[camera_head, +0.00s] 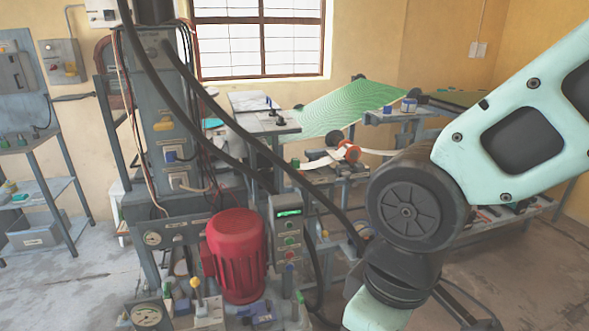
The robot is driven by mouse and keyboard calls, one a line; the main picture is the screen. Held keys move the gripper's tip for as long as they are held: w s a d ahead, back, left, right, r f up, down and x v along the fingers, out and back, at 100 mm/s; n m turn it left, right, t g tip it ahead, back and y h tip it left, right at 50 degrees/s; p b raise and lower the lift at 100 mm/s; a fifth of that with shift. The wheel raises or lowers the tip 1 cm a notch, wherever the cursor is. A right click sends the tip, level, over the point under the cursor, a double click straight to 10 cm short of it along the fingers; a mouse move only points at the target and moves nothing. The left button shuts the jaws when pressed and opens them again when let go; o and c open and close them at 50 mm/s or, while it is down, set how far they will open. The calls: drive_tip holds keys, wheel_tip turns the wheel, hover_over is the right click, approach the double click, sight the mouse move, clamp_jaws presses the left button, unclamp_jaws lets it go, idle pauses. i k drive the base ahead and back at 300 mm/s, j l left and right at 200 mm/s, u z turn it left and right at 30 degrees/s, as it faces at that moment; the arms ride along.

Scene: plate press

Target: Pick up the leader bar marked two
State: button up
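I cannot make out a leader bar marked two in the head view. Several small items lie on the benches, but any markings are too small to read. My arm, pale green with a dark round joint, fills the right side and hides part of the bench behind it. My gripper is outside the picture.
A grey press column (163,120) with hanging black hoses stands left of centre. A red motor (236,256) and a control box (288,235) stand before it. A sloping green sheet (345,108) and a bench with an orange-red reel (348,152) are behind. A shelf rack (45,185) stands left.

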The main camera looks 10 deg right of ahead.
sight(296, 163)
drive_tip(key=i+l, duration=0.15)
drive_tip(key=i, duration=0.2)
drive_tip(key=i+l+u, duration=0.1)
drive_tip(key=i, duration=0.3)
drive_tip(key=i+l+u, duration=0.1)
drive_tip(key=i, duration=0.25)
drive_tip(key=l, duration=0.1)
